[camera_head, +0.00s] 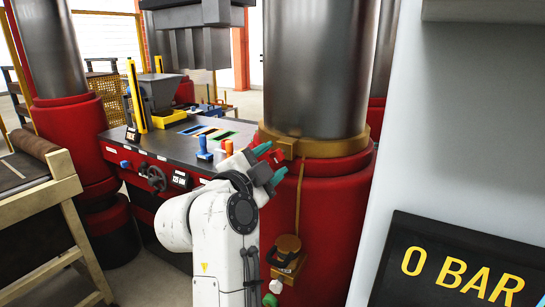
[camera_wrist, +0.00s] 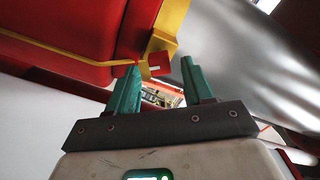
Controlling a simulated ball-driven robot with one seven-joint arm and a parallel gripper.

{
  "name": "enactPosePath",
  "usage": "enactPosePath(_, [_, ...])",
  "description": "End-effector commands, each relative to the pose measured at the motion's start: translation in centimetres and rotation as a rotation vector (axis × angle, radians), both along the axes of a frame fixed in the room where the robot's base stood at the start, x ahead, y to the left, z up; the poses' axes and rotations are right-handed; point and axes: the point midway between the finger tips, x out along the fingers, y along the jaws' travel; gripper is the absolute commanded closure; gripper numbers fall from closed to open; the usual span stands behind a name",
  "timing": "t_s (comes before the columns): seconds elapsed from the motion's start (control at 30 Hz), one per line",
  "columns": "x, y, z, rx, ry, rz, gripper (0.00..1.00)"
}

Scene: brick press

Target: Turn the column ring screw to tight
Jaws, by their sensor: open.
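The brass-coloured column ring (camera_head: 328,147) circles the foot of the large steel column (camera_head: 318,70), on top of a red base. In the wrist view, the ring's yellow end lug (camera_wrist: 170,38) shows between the red base and the column. A small red piece (camera_head: 262,149) juts out at the ring's left end. I cannot tell for certain whether it is the ring screw. My gripper (camera_head: 274,165) is close to the ring's left end. In the wrist view, its teal fingers (camera_wrist: 160,66) are apart with the lug just beyond their tips, and nothing is gripped.
A dark press bench (camera_head: 190,145) with a handwheel (camera_head: 156,178) and coloured parts lies to the left. A brass box (camera_head: 287,250) with a dark handle hangs on the red base. A "0 BAR" display (camera_head: 455,272) stands at right, and a wooden rack (camera_head: 40,205) at far left.

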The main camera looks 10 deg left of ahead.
Motion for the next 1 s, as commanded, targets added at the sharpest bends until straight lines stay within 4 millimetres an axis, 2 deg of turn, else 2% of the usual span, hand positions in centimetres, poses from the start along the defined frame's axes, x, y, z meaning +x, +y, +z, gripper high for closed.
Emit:
enactPosePath(0.17, [1.07, -0.37, 0.0, 0.001, 0.0, 0.0, 0.49])
enactPosePath(0.47, [1.17, -0.41, -0.01, 0.001, -0.001, 0.001, 0.5])
enactPosePath(1.0, [1.14, -0.4, -0.03, 0.0, 0.0, 0.001, 1.0])
